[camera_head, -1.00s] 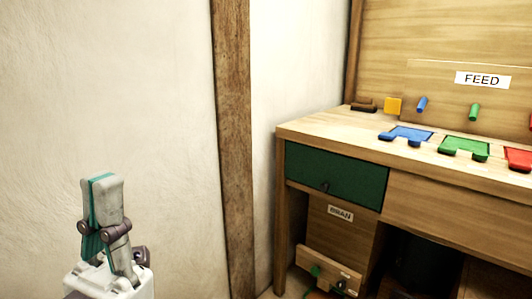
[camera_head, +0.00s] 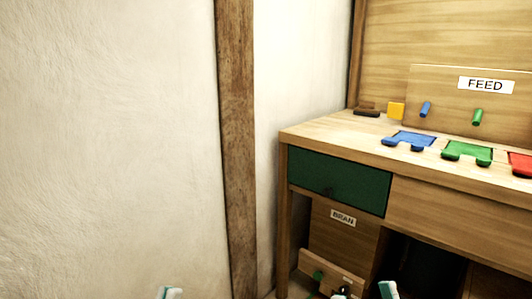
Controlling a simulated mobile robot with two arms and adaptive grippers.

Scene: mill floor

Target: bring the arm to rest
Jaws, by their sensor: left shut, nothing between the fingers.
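My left gripper (camera_head: 169,293) shows only as fingertips at the bottom edge, left of the wooden post. It is shut and empty, in front of the pale wall, with nothing touching it that I can see. A teal and white tip of my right gripper (camera_head: 388,290) shows at the bottom edge, in front of the lower part of the bench. Its jaw state cannot be made out. Both arms are hidden below the picture.
A wooden bench (camera_head: 440,200) with a dark green drawer (camera_head: 338,180) stands at right. Blue (camera_head: 408,139), green (camera_head: 467,151) and red (camera_head: 521,162) pieces lie on top, before the FEED board (camera_head: 440,98). A BRAN panel (camera_head: 343,231) is below. The wall side (camera_head: 100,140) is clear.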

